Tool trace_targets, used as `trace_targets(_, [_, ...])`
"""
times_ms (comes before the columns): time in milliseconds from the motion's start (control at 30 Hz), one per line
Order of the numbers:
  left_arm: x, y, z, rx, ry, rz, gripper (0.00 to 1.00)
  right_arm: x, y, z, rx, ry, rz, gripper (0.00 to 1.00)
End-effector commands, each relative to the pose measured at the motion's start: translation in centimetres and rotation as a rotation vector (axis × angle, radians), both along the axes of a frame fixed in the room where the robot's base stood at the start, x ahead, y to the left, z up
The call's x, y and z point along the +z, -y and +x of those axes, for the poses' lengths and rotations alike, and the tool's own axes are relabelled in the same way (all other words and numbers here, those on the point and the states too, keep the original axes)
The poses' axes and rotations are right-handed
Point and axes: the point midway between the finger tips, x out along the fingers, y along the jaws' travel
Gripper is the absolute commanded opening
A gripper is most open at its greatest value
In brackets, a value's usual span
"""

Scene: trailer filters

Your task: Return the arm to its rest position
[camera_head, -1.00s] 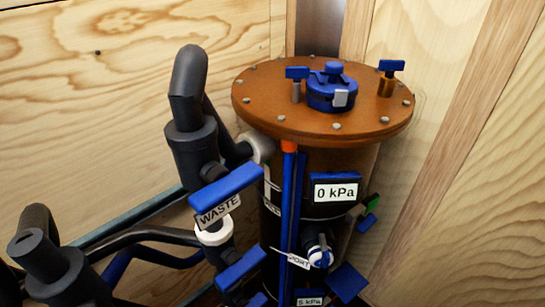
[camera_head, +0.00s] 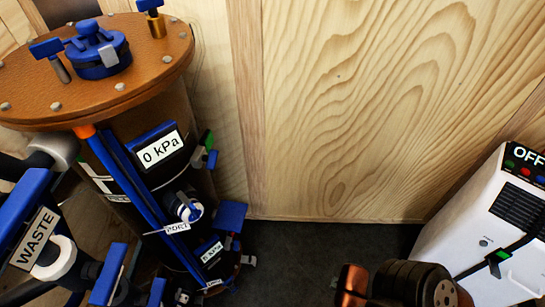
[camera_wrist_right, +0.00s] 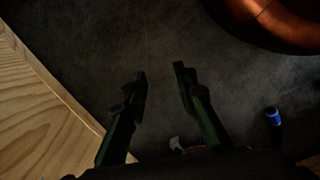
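My right gripper (camera_wrist_right: 160,73) shows in the right wrist view. Its two dark fingers are apart, with nothing between them and dark floor (camera_wrist_right: 160,30) beyond. No gripper is recognisable in the head view, and my left gripper is not in view. The filter tank (camera_head: 150,110) stands upright at the left of the head view. It has a brown bolted lid (camera_head: 130,85), a blue cap (camera_head: 97,52) and a label reading 0 kPa (camera_head: 160,150).
A white unit (camera_head: 480,215) marked OFF stands at the right. Black and copper-coloured parts (camera_head: 415,285) show at the bottom; I cannot tell what they belong to. A WASTE valve handle (camera_head: 22,210) is at the left. A wooden wall (camera_head: 340,110) stands behind dark floor.

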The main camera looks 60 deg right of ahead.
Motion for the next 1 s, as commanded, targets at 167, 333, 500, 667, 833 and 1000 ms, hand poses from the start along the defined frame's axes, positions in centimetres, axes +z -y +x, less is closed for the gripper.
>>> trace_targets(167, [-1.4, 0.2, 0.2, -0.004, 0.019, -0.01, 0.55, -1.6, -0.2, 0.4, 0.012, 0.02, 0.012, 0.26])
trace_targets(333, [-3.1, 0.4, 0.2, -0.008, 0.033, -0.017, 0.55, -3.3, -0.3, 0.4, 0.016, 0.032, 0.02, 0.26])
trace_targets(500, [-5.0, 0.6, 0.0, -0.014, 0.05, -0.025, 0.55, -5.2, -0.6, 0.2, 0.023, 0.049, 0.029, 0.26])
trace_targets(667, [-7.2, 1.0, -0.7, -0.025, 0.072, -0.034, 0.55, -7.4, -1.0, -0.5, 0.034, 0.072, 0.039, 0.26])
trace_targets(833, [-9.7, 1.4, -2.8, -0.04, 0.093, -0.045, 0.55, -9.9, -1.4, -2.6, 0.049, 0.092, 0.049, 0.26])
trace_targets(1000, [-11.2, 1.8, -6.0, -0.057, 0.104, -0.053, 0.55, -11.4, -1.8, -5.8, 0.066, 0.103, 0.058, 0.26])
